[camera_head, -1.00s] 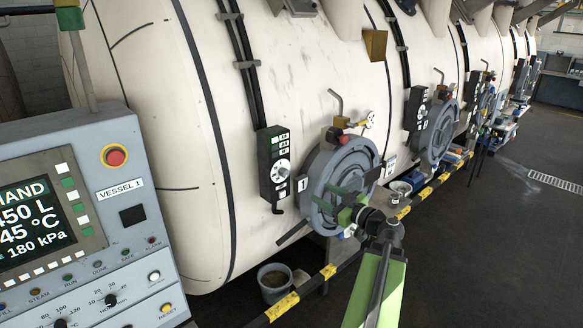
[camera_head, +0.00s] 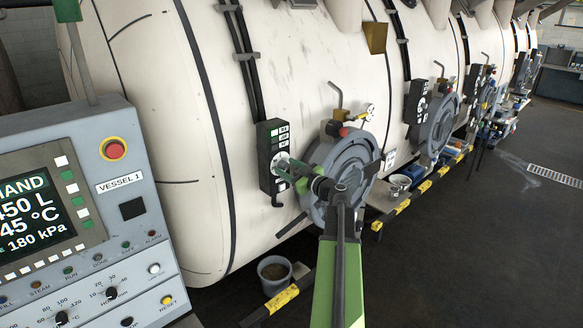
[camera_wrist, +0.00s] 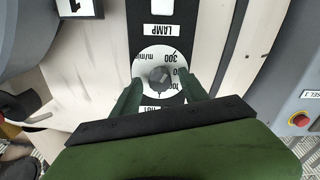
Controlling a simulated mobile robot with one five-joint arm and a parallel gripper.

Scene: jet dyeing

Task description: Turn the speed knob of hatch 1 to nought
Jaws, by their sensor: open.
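The speed knob (camera_wrist: 158,76) is a small dark grey knob on a white round dial (camera_wrist: 152,62) marked m/min, with 300 and other figures partly covered. It sits on the black control box (camera_head: 268,145) left of the round grey hatch 1 (camera_head: 357,160). My gripper (camera_wrist: 159,84) is open, its two green fingers on either side of the knob in the wrist view. I cannot tell whether they touch it, nor where its pointer stands. In the head view my gripper (camera_head: 288,170) is in front of the dial and hides the knob.
A grey panel labelled VESSEL 1 (camera_head: 117,205) stands at the left, with a red stop button (camera_head: 115,149). A bucket (camera_head: 273,275) and a yellow-black rail (camera_head: 281,297) lie below. More hatches line the vessels at right.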

